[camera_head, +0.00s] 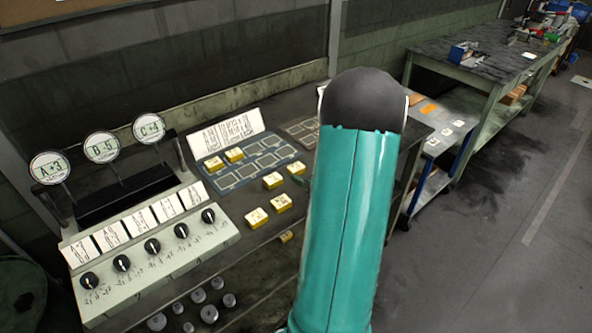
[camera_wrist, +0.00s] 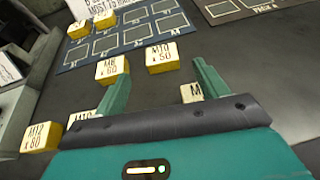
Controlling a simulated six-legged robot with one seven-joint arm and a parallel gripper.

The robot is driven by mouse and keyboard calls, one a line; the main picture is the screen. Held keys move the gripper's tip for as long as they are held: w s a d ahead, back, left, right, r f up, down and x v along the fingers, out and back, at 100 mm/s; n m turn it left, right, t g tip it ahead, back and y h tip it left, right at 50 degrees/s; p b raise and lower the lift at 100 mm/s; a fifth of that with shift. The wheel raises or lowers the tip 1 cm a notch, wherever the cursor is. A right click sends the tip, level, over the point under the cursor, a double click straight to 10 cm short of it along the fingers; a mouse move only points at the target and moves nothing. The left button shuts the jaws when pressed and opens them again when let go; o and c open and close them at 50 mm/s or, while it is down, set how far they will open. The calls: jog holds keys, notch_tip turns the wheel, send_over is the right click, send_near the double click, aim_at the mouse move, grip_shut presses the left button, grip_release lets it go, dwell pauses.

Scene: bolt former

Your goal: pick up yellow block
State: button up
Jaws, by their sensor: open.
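Several yellow blocks with white labelled tops show; I cannot tell which one the task means. In the head view, two of them, one at the left (camera_head: 213,163), sit on the blue-grey grid board (camera_head: 222,182). Others, such as one block (camera_head: 281,202), lie on the bench in front of it. In the wrist view my gripper (camera_wrist: 160,70) is open and empty. A block marked M10 x 60 (camera_wrist: 162,57) and another x 60 block (camera_wrist: 112,68) lie beyond the fingers. A partly hidden block (camera_wrist: 192,92) is by the right finger. An M12 x 80 block (camera_wrist: 40,137) is at left.
A brown board (camera_head: 301,130) lies beside the grid board. A blue-framed cart (camera_head: 462,125) and a long workbench (camera_head: 480,62) stand at right. Open floor (camera_head: 520,200) lies right.

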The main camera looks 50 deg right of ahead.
aim_at(299, 169)
jog(key=shift+x, duration=2.8)
jog(key=shift+s, duration=0.1)
jog(key=c, duration=1.1)
